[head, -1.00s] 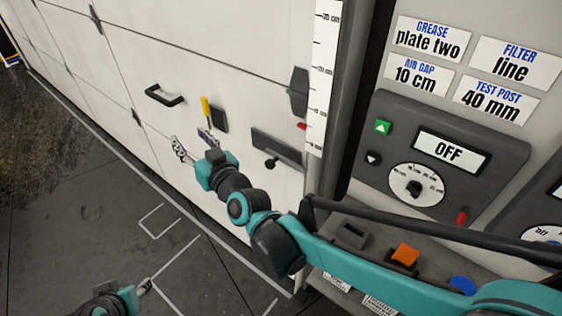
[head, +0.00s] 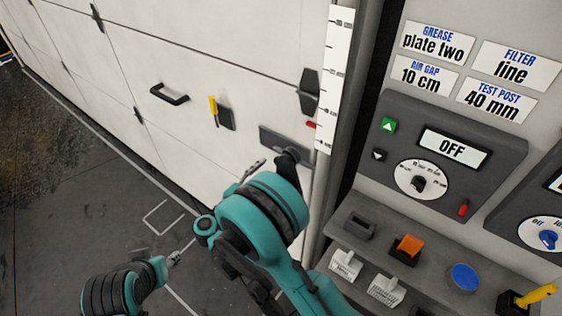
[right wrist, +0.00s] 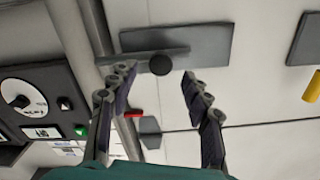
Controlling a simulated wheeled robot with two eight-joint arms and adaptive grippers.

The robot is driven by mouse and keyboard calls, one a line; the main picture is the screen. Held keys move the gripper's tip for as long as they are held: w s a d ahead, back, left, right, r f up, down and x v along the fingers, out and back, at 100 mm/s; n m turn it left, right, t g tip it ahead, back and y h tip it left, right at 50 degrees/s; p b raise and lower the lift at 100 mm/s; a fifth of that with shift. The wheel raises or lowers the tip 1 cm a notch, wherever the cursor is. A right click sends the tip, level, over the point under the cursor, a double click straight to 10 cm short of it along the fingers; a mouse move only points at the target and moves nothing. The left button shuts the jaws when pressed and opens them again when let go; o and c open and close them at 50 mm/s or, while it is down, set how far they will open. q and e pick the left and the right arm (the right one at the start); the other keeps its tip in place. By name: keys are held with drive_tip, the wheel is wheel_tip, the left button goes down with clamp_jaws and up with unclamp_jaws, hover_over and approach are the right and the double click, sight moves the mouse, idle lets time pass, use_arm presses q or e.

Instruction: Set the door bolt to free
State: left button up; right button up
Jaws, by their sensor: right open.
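The door bolt shows on the white door as a dark plate (head: 270,139), low and near the right door edge. In the right wrist view its plate (right wrist: 205,43) carries a dark bar with a round black knob (right wrist: 160,65). My right gripper (right wrist: 157,76) is open. In that view its fingers lie on either side of the knob; I cannot tell how much depth separates them. In the head view my right arm hides most of this gripper and part of the bolt. My left gripper (head: 173,258) is low over the floor, away from the door, its jaws too small to judge.
A yellow lever (head: 213,110) and a black pull handle (head: 168,94) sit on the door left of the bolt. A small red piece (head: 311,125) shows by the door edge. A control panel (head: 500,165) and a shelf with an orange switch (head: 408,247) stand at right.

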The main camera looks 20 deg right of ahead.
sight(277, 163)
drive_tip(key=b+x, duration=0.1)
drive_tip(key=x, duration=0.4)
drive_tip(key=shift+w+d, duration=0.25)
drive_tip(key=shift+d, duration=0.05)
